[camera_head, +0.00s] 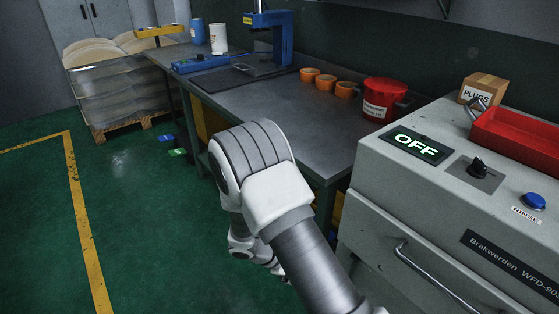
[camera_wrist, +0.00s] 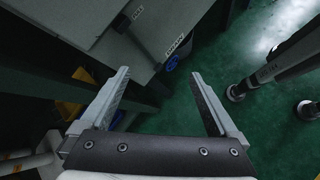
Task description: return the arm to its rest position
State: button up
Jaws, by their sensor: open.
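My arm reaches forward in the head view, bent at a white and grey joint in front of the workbench (camera_head: 262,100). The gripper itself is mostly hidden there, below and behind the arm. In the wrist view my gripper (camera_wrist: 160,75) has its two grey fingers spread wide apart, with nothing between them. It points down past the grey machine cabinet toward the green floor (camera_wrist: 190,112).
The grey machine (camera_head: 400,190) at the right shows a lit OFF sign (camera_head: 416,145) and bears a red tray (camera_head: 515,135). A red pot (camera_head: 383,98), several orange cups and a blue press (camera_head: 272,40) stand on the bench. Open green floor (camera_head: 130,190) lies left.

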jog(key=s+d+r+m+y, duration=0.2)
jog(key=r+m+y, duration=0.15)
jog(key=r, duration=0.75)
jog(key=s+d+r+m+y, duration=0.2)
jog(key=s+r+m, duration=0.15)
jog(key=r, duration=0.85)
jog(key=s+d+r+m+t+y, duration=0.1)
jog(key=s+r+m+t+y, duration=0.5)
jog(key=s+r, duration=0.6)
notch_tip(320, 180, up, 20)
jog(key=g+h+p, duration=0.1)
jog(key=p, duration=1.9)
jog(key=shift+d+g+h, duration=0.2)
jog(key=shift+g+h, duration=0.1)
jog(key=shift+h, duration=0.05)
jog(key=shift+w+r, duration=0.1)
